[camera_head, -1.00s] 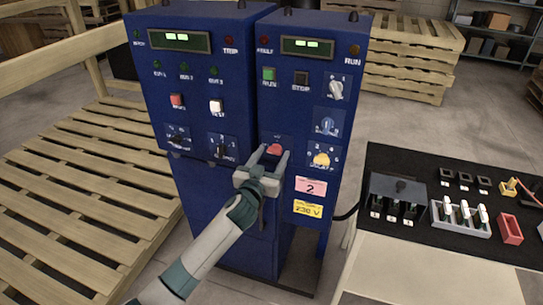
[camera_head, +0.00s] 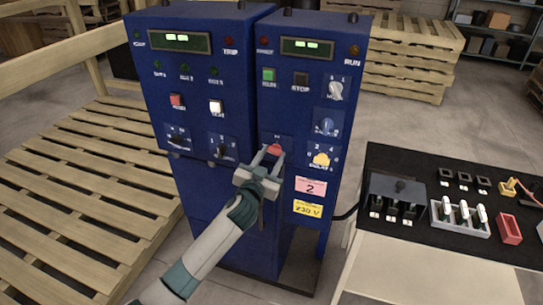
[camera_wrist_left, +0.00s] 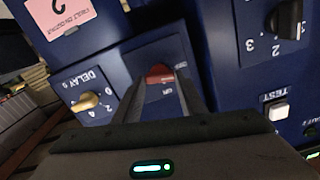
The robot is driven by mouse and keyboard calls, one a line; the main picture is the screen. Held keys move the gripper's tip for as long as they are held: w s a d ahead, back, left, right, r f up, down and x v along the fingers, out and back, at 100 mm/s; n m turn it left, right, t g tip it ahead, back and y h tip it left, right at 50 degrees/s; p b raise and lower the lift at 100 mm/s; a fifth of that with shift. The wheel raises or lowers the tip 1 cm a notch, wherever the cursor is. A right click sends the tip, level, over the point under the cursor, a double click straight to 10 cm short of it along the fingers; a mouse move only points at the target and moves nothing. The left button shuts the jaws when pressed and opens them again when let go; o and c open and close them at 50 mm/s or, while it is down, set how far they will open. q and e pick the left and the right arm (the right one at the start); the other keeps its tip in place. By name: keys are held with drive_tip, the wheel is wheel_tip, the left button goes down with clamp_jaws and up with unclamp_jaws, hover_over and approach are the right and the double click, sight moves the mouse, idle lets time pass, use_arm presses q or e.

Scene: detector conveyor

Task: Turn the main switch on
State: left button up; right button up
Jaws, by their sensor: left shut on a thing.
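The main switch has a red handle (camera_head: 275,149) low on the right-hand blue cabinet (camera_head: 310,90). My left gripper (camera_head: 269,156) is shut on this handle from the front, with one finger on each side. In the left wrist view the red handle (camera_wrist_left: 160,74) shows between the two dark fingers (camera_wrist_left: 164,82), and a small white marking sits beside it. The fingers hide part of the handle, so its exact angle is hard to read. My right gripper is in neither view.
A yellow delay knob (camera_head: 321,159) sits close to the right of the switch, and a black selector knob (camera_head: 222,151) to its left. A pink label (camera_head: 311,187) is below. A bench (camera_head: 430,262) with black parts stands at the right, wooden pallets (camera_head: 85,190) at the left.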

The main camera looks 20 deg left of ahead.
use_arm(q)
drive_tip(key=m+p, duration=0.1)
drive_tip(key=m, duration=0.7)
drive_tip(key=shift+d+p, duration=0.1)
drive_tip(key=shift+p, duration=0.25)
drive_tip(key=m+p, duration=0.1)
drive_tip(key=m, duration=0.3)
drive_tip(key=shift+m, duration=0.3)
drive_tip(key=shift+f+m+p, duration=0.15)
drive_tip(key=shift+m+p, duration=0.15)
drive_tip(key=shift+m, duration=1.2)
drive_tip(key=o, duration=1.1)
drive_tip(key=shift+d, duration=0.1)
drive_tip(key=shift+c, duration=0.2)
drive_tip(key=s+b, duration=0.4)
drive_tip(key=s, duration=1.3)
drive_tip(key=shift+s+a, duration=0.2)
drive_tip(key=shift+a, duration=0.15)
